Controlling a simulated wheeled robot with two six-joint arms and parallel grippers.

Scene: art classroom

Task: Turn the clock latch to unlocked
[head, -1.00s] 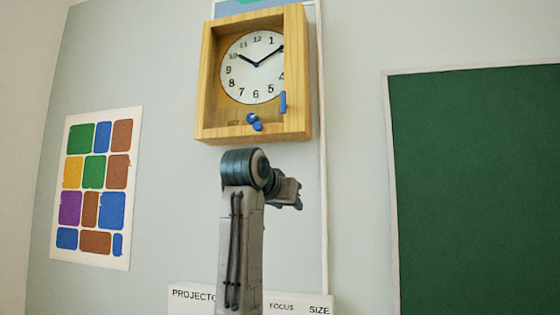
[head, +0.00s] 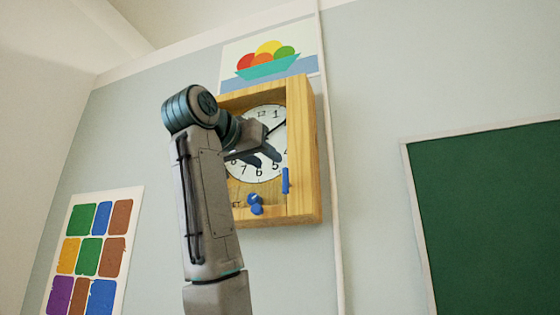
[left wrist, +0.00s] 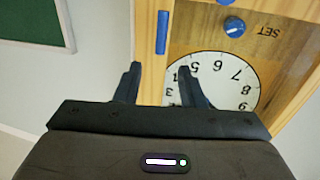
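A wooden wall clock (head: 304,150) has a white face, partly hidden by my left arm in the head view. A blue upright bar (head: 285,180) is on the right part of its front; it also shows in the left wrist view (left wrist: 161,33). Two small blue parts, a round knob (head: 253,199) and a piece just below it (head: 257,210), sit under the face. The wrist view shows the knob (left wrist: 234,26) beside the word SET. Which blue part is the latch is not clear. My left gripper (head: 266,158) is open and empty before the lower face, above the knob; its fingers (left wrist: 160,68) are spread apart.
A fruit-bowl picture (head: 268,63) hangs above the clock. A green board (head: 490,220) is on the right wall, and a coloured-block poster (head: 92,250) is at lower left. A pale vertical strip (head: 330,150) runs right of the clock. The wall between strip and board is clear.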

